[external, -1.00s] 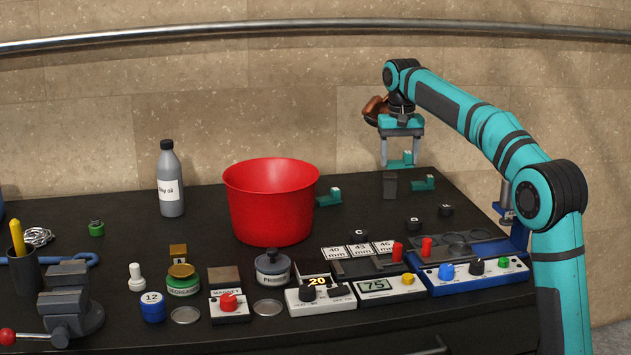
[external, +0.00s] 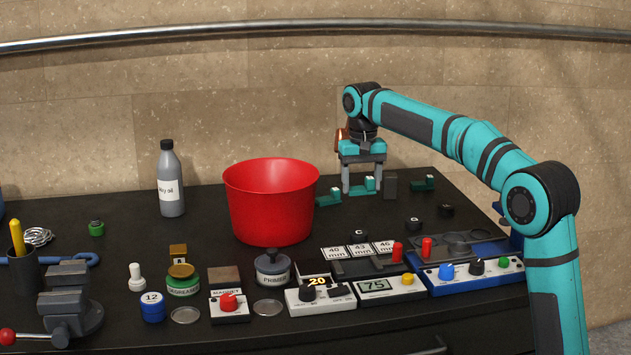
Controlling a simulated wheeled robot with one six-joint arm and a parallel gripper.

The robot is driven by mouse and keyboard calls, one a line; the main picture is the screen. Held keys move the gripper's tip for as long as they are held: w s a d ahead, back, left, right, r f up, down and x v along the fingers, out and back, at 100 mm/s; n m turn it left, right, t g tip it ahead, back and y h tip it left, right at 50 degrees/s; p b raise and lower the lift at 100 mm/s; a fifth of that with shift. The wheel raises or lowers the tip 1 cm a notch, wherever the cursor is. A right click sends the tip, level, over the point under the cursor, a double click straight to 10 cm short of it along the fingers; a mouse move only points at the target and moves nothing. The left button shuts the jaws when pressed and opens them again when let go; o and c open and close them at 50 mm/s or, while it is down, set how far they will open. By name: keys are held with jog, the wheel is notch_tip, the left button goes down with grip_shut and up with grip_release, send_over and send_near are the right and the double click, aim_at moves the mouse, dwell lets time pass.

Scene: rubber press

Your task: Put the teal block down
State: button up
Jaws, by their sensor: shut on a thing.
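The teal block (external: 365,184), with a small white part on top, is between the fingers of my gripper (external: 361,188). My gripper is shut on it and points down, low over the back right of the black table (external: 225,230). I cannot tell whether the block touches the table top.
A dark grey upright block (external: 390,186) stands just right of my gripper. The red bucket (external: 271,205) is to the left. Small black pieces, including one (external: 414,224), lie in front. Control boxes, including a blue one (external: 470,274), line the front edge.

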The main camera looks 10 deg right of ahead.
jog(key=shift+f, duration=5)
jog(key=shift+f, duration=0.15)
jog(key=o, duration=1.1)
jog(key=shift+c, duration=0.2)
notch_tip(320, 180, up, 12)
jog(key=shift+f, duration=0.1)
jog(key=shift+r, duration=0.3)
